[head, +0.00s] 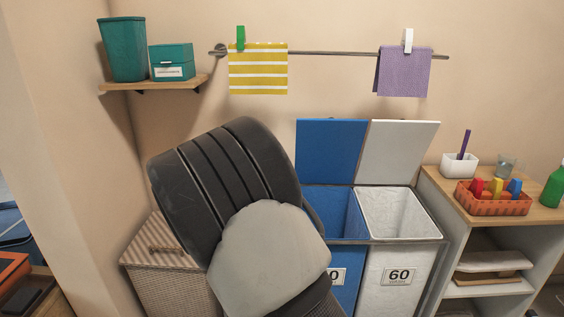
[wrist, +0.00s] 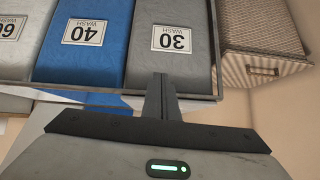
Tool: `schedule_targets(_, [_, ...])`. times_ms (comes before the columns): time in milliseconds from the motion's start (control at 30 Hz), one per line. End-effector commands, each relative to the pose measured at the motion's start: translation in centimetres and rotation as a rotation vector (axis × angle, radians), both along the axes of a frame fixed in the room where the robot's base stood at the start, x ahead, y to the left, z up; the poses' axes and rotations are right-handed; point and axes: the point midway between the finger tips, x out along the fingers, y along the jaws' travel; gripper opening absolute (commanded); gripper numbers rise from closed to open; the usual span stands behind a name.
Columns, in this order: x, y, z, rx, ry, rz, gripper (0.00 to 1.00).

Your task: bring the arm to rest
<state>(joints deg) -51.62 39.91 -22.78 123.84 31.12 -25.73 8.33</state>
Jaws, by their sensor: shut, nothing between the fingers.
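My arm fills the lower middle of the head view, its dark ribbed link and light grey end covering part of the scene; the gripper is hidden there. In the wrist view my gripper (wrist: 160,92) is shut and empty, its fingers together in front of the grey bin (wrist: 170,65) labelled WASH 30. I cannot tell whether the fingertips touch that bin. The blue bin (wrist: 82,65) labelled 40 stands beside it, and the bin labelled 60 (wrist: 18,50) is at the left edge.
A wicker hamper (head: 165,265) stands left of the bins. The blue lid (head: 331,150) and white lid (head: 397,150) are raised. A shelf unit (head: 545,213) with an orange basket (head: 490,206) stands right. A rail (head: 330,53) holds a yellow striped cloth (head: 258,75) and a purple cloth (head: 405,75).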

Motion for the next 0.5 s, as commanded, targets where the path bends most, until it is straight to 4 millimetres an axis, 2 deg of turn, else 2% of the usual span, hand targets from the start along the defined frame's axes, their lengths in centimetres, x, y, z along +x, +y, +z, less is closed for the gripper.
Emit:
schedule_targets(33, [0.0,-0.7,1.8,0.036,0.024,-0.013,0.0])
schedule_targets(133, [-1.0,-2.1,5.4,0.104,0.1,-0.016,0.0])
schedule_targets(267, [-3.5,-4.6,10.7,0.172,0.188,0.007,0.0])
schedule_targets(367, [-6.1,-6.9,14.8,0.197,0.231,0.035,0.0])
schedule_targets(500, [-10.8,-10.6,19.8,0.188,0.27,0.072,0.0])
